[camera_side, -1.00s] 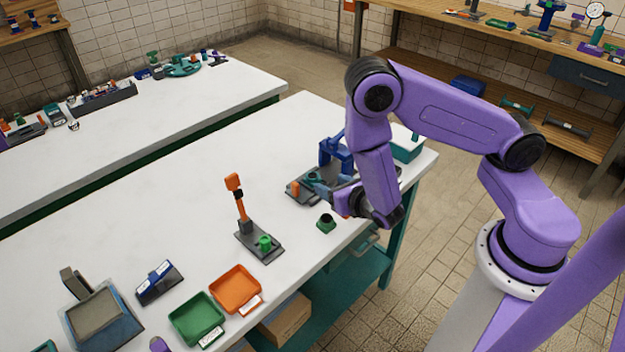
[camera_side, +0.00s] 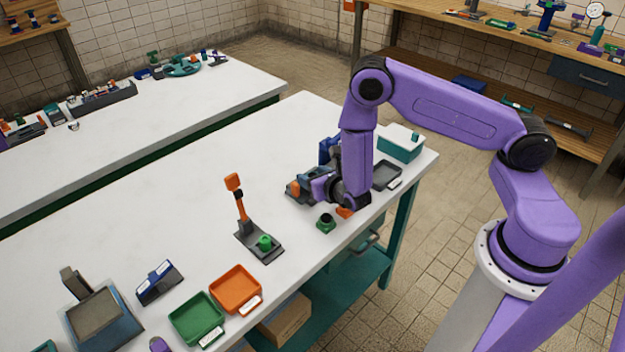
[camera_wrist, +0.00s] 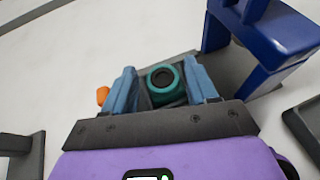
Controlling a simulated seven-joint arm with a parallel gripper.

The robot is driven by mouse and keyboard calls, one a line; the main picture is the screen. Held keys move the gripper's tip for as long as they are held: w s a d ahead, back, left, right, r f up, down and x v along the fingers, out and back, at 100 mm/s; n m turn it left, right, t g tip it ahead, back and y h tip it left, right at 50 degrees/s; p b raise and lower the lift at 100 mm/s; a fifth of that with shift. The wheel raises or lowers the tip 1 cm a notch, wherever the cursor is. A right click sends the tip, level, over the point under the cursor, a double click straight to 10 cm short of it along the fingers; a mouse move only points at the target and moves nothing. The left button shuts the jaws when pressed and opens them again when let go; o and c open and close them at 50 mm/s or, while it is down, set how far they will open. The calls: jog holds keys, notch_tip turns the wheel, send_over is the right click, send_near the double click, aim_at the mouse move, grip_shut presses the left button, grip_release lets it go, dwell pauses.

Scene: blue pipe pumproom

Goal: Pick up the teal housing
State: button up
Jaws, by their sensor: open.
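The teal housing (camera_wrist: 165,87) is a round teal part with a dark round opening on top. In the wrist view it sits between the two light-blue fingers of my gripper (camera_wrist: 162,88). The fingers are open on either side of it, and a small space shows beside it. I cannot tell whether either finger touches it. The housing stands on a grey base plate (camera_wrist: 238,68). In the side view my gripper (camera_side: 312,180) is low over this station, and the housing is hidden behind the gripper and arm.
A blue press frame (camera_wrist: 270,40) rises close to the right of my gripper. An orange knob (camera_wrist: 103,95) lies left of the fingers.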

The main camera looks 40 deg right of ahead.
jog(key=c, duration=1)
jog(key=shift+o, duration=0.2)
jog(key=shift+a+r, duration=0.1)
